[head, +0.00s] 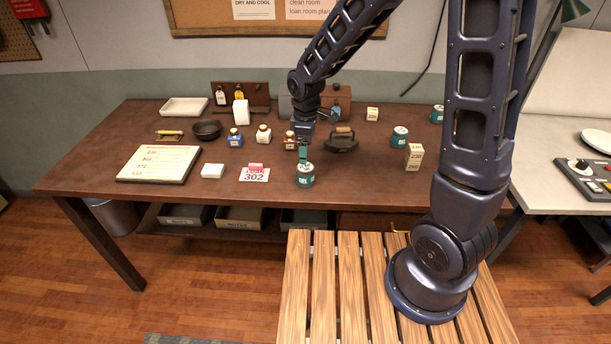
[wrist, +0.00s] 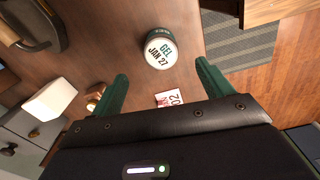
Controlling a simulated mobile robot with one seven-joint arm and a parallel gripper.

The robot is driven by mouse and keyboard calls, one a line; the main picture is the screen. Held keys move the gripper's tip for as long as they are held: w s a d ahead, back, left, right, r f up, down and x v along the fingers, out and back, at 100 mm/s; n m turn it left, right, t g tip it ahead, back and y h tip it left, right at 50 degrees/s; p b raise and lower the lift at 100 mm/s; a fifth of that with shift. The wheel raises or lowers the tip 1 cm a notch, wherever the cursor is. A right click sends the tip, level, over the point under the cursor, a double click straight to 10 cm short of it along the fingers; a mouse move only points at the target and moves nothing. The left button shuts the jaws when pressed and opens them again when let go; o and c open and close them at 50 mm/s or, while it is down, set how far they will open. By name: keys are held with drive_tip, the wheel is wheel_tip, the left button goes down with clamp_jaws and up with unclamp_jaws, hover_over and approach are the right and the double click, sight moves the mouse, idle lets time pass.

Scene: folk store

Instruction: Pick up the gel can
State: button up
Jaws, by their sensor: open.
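A small green can with a white label and lid, the gel can (head: 305,178), stands upright near the front edge of the brown table. In the wrist view the can (wrist: 160,50) reads "GEL JAN 27" and lies just beyond my fingertips, roughly centred between them. My gripper (head: 303,156) is directly above the can in the head view, with green fingers pointing down. In the wrist view my gripper (wrist: 162,82) is open with nothing between its fingers. Whether a finger touches the can cannot be told.
Similar green cans stand at the right (head: 400,138) and far right (head: 437,114). A dark iron (head: 342,142) sits behind the can, a red-and-white 302 tag (head: 255,174) to its left. Small bottles (head: 235,138) and a cream box (head: 414,157) stand nearby.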

sight(305, 167)
drive_tip(key=shift+a+f, duration=0.1)
drive_tip(key=shift+f, duration=5.15)
drive_tip(key=c, duration=1.1)
drive_tip(key=shift+c, duration=0.2)
drive_tip(key=shift+r, duration=0.15)
wheel_tip(305, 167, up, 20)
